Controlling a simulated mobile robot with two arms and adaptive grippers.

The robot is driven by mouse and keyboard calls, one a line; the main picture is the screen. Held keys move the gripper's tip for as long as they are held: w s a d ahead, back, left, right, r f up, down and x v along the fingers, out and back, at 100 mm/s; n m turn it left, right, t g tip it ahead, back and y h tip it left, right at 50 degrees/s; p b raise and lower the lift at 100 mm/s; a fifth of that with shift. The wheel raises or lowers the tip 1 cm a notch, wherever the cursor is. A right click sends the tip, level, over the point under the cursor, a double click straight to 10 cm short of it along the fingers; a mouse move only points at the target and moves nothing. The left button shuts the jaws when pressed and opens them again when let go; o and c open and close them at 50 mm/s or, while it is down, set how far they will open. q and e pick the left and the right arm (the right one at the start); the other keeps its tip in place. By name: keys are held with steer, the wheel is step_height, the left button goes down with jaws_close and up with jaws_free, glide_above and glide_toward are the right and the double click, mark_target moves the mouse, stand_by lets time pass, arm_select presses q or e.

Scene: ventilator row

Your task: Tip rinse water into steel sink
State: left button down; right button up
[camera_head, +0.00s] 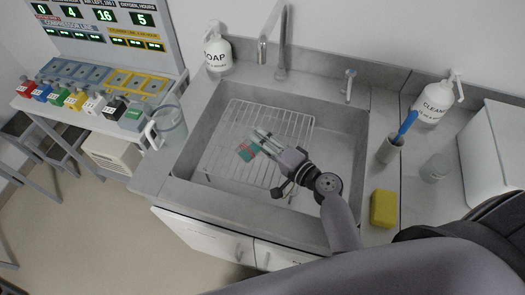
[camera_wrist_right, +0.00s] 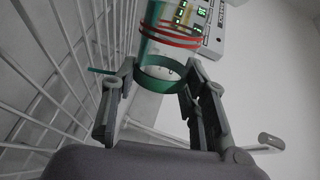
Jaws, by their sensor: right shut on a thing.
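The steel sink (camera_head: 196,134) is set in the counter, with a wire rack (camera_head: 238,117) on its floor. My right gripper (camera_head: 262,141) is over the rack inside the sink outline. It is shut on a small clear container (camera_head: 246,151) with green and red bands. In the right wrist view, the container (camera_wrist_right: 160,82) sits between the two fingers (camera_wrist_right: 155,88), with a teal band near them and red rings farther out. Its tilt and any water in it cannot be made out. My left gripper is not in view.
A clear jug (camera_head: 170,127) stands at the sink's left edge. A tall tap (camera_head: 281,45) and a soap bottle (camera_head: 217,52) are behind. A yellow sponge (camera_head: 383,208), a holder with a blue brush (camera_head: 390,149) and a cleaner bottle (camera_head: 434,103) stand on the right.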

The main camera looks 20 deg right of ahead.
steer(key=shift+w+d+f+m+y+b, duration=0.15)
steer(key=shift+f+m+b, duration=0.1)
steer(key=shift+f+m, duration=0.25)
steer(key=shift+d+f+m+y+b, duration=0.15)
steer(key=shift+f+m+b, duration=0.1)
steer(key=shift+f+m, duration=0.25)
stand_by(1.1)
